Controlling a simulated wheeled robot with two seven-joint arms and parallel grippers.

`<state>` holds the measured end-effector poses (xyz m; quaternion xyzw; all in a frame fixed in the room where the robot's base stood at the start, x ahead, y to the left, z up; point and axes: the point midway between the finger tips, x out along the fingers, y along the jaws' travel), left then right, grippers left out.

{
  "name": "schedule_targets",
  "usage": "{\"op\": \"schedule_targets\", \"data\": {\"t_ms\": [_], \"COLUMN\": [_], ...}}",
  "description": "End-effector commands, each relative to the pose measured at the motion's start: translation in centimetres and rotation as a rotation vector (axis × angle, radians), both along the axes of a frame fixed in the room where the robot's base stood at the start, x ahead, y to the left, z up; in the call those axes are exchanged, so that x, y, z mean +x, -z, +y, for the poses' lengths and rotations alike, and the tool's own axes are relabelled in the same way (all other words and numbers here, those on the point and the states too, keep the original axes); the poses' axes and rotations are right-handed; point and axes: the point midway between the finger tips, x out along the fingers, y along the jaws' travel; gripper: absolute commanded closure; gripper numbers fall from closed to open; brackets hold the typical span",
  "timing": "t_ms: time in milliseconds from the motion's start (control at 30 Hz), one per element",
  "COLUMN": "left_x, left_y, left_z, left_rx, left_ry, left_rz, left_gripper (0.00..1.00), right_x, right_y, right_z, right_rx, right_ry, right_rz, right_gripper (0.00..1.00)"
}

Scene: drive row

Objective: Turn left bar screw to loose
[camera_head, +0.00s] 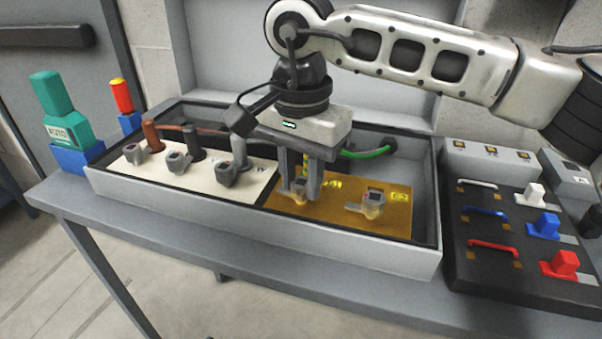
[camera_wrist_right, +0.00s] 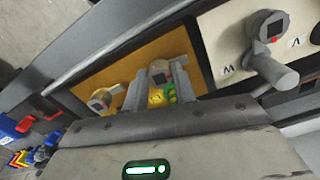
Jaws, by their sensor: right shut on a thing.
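The left bar screw (camera_head: 301,189) is a grey knob on the amber plate (camera_head: 340,222) in the open box. My right gripper (camera_head: 300,182) comes down over it from above, with a finger on either side, shut on it. In the right wrist view the left bar screw (camera_wrist_right: 160,68) shows between the fingertips of my right gripper (camera_wrist_right: 159,77). The right bar screw (camera_head: 374,203) stands free on the same plate, and it also shows in the right wrist view (camera_wrist_right: 105,98). My left gripper is not in view.
The white panel (camera_head: 205,185) beside the plate carries several grey knobs and cable ends. A black panel (camera_head: 490,262) with coloured handles and plugs stands at the right. A green AUTO-labelled device (camera_head: 58,115) and a red-yellow tool (camera_head: 121,95) stand in blue holders at the left.

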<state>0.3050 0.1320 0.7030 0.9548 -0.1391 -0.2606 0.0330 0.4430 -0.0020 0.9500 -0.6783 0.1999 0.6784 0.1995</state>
Motion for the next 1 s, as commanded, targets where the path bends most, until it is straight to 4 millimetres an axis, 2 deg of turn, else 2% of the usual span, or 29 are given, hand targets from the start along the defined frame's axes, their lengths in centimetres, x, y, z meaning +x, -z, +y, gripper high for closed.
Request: {"op": "schedule_targets", "data": {"t_ms": [300,333,633,733,867,1000], "left_x": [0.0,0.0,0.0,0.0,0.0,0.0], "left_y": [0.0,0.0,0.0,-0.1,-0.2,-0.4], "left_z": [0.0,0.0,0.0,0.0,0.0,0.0], "left_rx": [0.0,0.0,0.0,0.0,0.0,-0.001], "left_ry": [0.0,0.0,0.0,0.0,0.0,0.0], "left_rz": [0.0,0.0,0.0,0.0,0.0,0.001], "left_gripper": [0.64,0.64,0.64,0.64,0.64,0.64], "right_x": [0.0,0.0,0.0,0.0,0.1,0.0], "right_y": [-0.1,-0.1,-0.1,-0.7,-2.7,-6.1], "right_z": [0.0,0.0,0.0,0.0,0.0,0.1], "right_rx": [0.002,0.002,0.001,0.002,0.002,0.003], "right_ry": [0.0,0.0,0.0,0.001,0.001,0.0], "right_rz": [-0.001,-0.001,-0.001,-0.002,-0.004,-0.005], "right_gripper": [0.96,0.65,0.64,0.64,0.64,0.64]}}
